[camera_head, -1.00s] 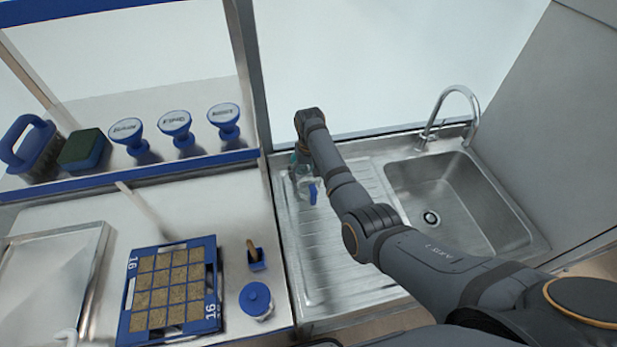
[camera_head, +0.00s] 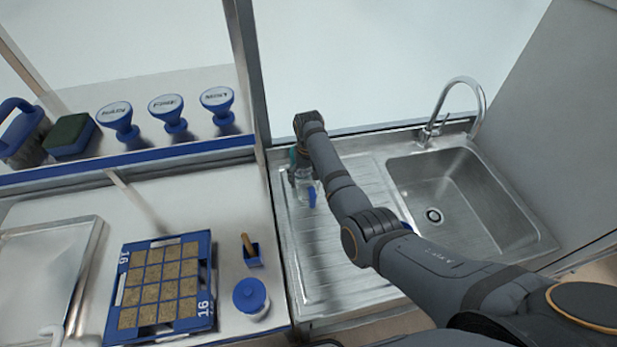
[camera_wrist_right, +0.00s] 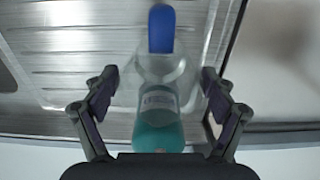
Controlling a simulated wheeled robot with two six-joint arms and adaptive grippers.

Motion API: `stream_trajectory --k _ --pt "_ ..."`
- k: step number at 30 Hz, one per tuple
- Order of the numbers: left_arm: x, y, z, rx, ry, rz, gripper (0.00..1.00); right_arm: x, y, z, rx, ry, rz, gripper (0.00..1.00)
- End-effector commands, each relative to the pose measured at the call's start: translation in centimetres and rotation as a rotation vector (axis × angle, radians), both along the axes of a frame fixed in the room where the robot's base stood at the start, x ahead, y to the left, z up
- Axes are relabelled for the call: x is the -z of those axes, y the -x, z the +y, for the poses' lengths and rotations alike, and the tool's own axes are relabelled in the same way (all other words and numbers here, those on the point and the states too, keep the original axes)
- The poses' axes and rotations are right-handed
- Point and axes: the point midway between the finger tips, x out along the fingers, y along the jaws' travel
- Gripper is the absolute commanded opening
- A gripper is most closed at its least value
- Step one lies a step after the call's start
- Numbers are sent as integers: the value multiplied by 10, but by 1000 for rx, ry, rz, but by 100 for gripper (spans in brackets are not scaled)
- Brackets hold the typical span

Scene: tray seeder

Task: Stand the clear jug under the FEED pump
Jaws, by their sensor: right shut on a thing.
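The clear jug (camera_head: 305,191) has a blue handle and is on the ribbed drainboard left of the sink; I cannot tell whether it touches the board. In the right wrist view the jug (camera_wrist_right: 165,72) is between my fingers, with its blue part at the top. My right gripper (camera_wrist_right: 161,88) is shut on the jug; in the head view the gripper (camera_head: 300,170) is partly hidden by my arm. A teal thing (camera_wrist_right: 158,137) shows below the clear body. Three blue pumps (camera_head: 168,112) with round labels stand on the shelf; which one is FEED is not readable. My left gripper is out of view.
The sink (camera_head: 450,195) and tap (camera_head: 462,95) are at the right. A metal post (camera_head: 250,75) rises between shelf and drainboard. A blue seed tray (camera_head: 120,307), a blue-lidded pot (camera_head: 250,296) and a small blue holder (camera_head: 253,261) stand on the left counter. A green sponge (camera_head: 69,134) is on the shelf.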

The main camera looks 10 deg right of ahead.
Motion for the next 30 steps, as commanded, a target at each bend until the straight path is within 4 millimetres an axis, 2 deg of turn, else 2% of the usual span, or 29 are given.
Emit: stream_trajectory --k 3,4,6,16,19,21,23,30 --pt "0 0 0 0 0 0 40 0 -1 0 0 0 -2 21" --pt "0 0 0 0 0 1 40 1 0 0 0 0 0 88" --pt "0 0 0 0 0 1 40 1 0 0 0 0 0 98" --pt "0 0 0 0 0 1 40 1 0 0 0 0 0 100" --pt "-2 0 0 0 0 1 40 -5 0 0 0 0 -1 100" --pt "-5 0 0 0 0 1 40 -15 -1 0 0 -1 -3 100" --pt "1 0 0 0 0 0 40 -24 -1 0 0 -1 -5 100" --pt "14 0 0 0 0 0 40 -84 -1 0 0 -1 -5 100"
